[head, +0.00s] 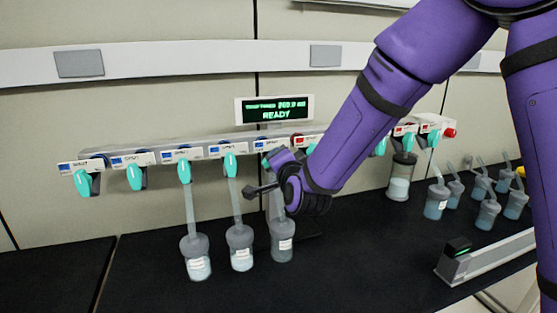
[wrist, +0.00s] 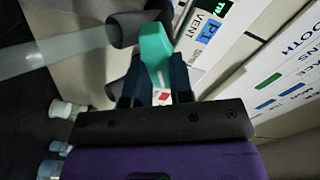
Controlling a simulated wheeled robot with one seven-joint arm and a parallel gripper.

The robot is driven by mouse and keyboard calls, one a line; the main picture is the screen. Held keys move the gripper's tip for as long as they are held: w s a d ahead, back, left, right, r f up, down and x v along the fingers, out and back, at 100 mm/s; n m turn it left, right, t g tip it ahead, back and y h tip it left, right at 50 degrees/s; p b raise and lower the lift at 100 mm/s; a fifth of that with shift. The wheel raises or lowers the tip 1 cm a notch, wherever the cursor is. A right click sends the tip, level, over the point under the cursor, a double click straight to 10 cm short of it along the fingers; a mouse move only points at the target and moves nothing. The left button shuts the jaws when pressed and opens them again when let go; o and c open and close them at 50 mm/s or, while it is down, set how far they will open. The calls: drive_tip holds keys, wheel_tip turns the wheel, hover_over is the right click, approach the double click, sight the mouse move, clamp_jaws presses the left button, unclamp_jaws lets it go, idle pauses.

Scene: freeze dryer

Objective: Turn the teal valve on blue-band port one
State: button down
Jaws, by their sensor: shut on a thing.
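In the wrist view, my gripper (wrist: 155,88) is shut on a teal valve (wrist: 154,45), with a dark finger on each side of its handle. A blue label (wrist: 208,32) sits beside this valve; its text is only partly legible. A grey port fitting and clear tube run to its left. In the head view, my gripper (head: 277,160) is at the manifold (head: 245,148) below the display, and my wrist hides most of the held valve. Other teal valves (head: 184,170) hang in a row to the left, under blue-marked labels.
Flasks (head: 198,264) hang on tubes below the left ports, close to my wrist. More flasks (head: 437,200) stand on the black bench at right, near a grey device (head: 462,262). The display (head: 275,110) reads READY. The bench front left is clear.

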drive_tip(key=shift+n, duration=0.4)
drive_tip(key=n, duration=0.5)
drive_tip(key=shift+s+a+r+n, duration=0.1)
drive_tip(key=shift+a+n, duration=0.1)
drive_tip(key=shift+n, duration=0.2)
drive_tip(key=n, duration=0.3)
drive_tip(key=shift+a+n, duration=0.1)
drive_tip(key=shift+n, duration=0.2)
drive_tip(key=n, duration=0.3)
drive_tip(key=shift+a+n, duration=0.1)
drive_tip(key=shift+n, duration=0.2)
drive_tip(key=n, duration=0.5)
drive_tip(key=shift+s+a, duration=0.1)
drive_tip(key=shift+a, duration=0.05)
drive_tip(key=n, duration=0.5)
drive_tip(key=shift+f, duration=0.2)
